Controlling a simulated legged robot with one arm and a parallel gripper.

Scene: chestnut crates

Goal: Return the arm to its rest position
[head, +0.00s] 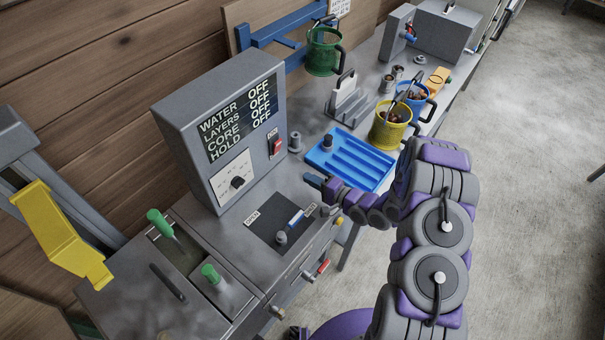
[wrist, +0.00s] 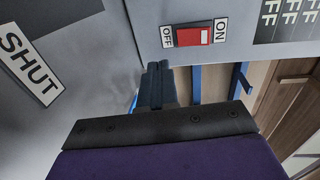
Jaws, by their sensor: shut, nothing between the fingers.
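My purple and grey arm reaches in from the lower right of the head view and bends left over the bench. My gripper (head: 314,181) is at its end, near the front left corner of the blue tray and right of the grey control box (head: 228,130). In the wrist view my gripper (wrist: 158,70) shows its dark fingers together, with nothing between them. Beyond them is the control box's face with a red switch (wrist: 190,37) between OFF and ON labels. The box's display reads OFF on several lines.
A blue tray (head: 350,160) lies on the bench beside my gripper. A yellow mug (head: 390,130) and a blue mug (head: 413,100) stand behind it, and a green mug (head: 322,55) hangs at the back. Green-handled levers (head: 160,222) are at left. The floor at right is clear.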

